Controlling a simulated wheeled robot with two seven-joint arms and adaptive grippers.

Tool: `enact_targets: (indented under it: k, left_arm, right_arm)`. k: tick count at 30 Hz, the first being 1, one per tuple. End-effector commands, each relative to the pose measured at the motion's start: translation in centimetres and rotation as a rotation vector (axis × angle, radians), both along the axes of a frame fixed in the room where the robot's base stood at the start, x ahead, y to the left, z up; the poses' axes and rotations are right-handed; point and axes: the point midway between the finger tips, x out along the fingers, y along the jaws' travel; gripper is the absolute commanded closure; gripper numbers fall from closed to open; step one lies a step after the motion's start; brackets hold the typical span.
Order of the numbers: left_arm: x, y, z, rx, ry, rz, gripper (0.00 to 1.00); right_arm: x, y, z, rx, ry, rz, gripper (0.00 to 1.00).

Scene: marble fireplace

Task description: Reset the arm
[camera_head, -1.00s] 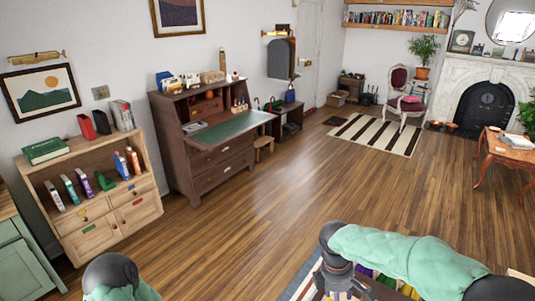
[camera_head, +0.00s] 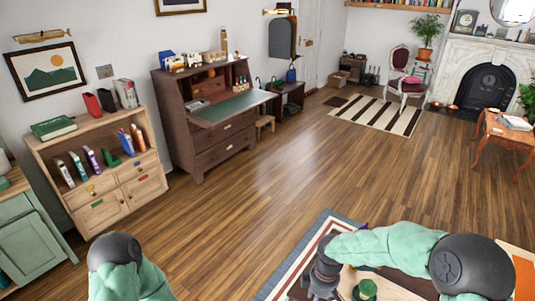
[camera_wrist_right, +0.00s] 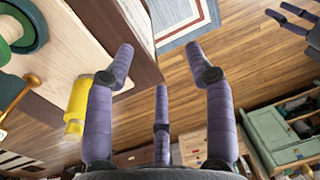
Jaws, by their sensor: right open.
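My right arm (camera_head: 390,248) in its green sleeve reaches in from the lower right in the head view, its dark wrist (camera_head: 325,268) hanging down beside a light wooden tabletop. In the right wrist view my right gripper (camera_wrist_right: 172,62) has its three purple fingers spread, with nothing between them. A yellow object (camera_wrist_right: 76,108) shows right beside its left finger; I cannot tell whether they touch. My left arm (camera_head: 125,272) is at the bottom left of the head view, its hand out of frame. Another purple-fingered hand, apparently my left gripper (camera_wrist_right: 284,16), shows spread at the wrist view's upper right.
The tabletop (camera_wrist_right: 95,28) carries green rings (camera_wrist_right: 28,25) and a brass piece (camera_wrist_right: 16,98). A striped rug (camera_head: 290,258) lies under it. A wooden bookcase (camera_head: 96,170) and a dark desk (camera_head: 205,130) line the left wall. The middle floor is clear.

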Motion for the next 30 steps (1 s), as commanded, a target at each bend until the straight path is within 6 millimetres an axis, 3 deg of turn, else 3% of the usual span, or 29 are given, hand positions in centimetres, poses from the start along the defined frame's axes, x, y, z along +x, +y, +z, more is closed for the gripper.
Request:
enact_targets:
  k: [9, 15, 22, 30]
  left_arm:
    - [0.0, 0.0, 0.0, 0.0, 0.0, 0.0, 0.6]
    - [0.0, 0.0, 0.0, 0.0, 0.0, 0.0, 0.6]
    - [0.0, 0.0, 0.0, 0.0, 0.0, 0.0, 0.6]
    - [0.0, 0.0, 0.0, 0.0, 0.0, 0.0, 0.6]
  right_arm:
    - [-6.0, 4.2, -11.0, 0.18, 0.085, -0.472, 0.46]
    - [-10.8, 5.5, -16.1, 0.226, 0.135, -0.864, 0.46]
    - [-14.6, 5.4, -18.8, 0.217, 0.15, -1.163, 0.46]
    - [-15.3, 5.2, -19.3, 0.211, 0.146, -1.229, 0.46]
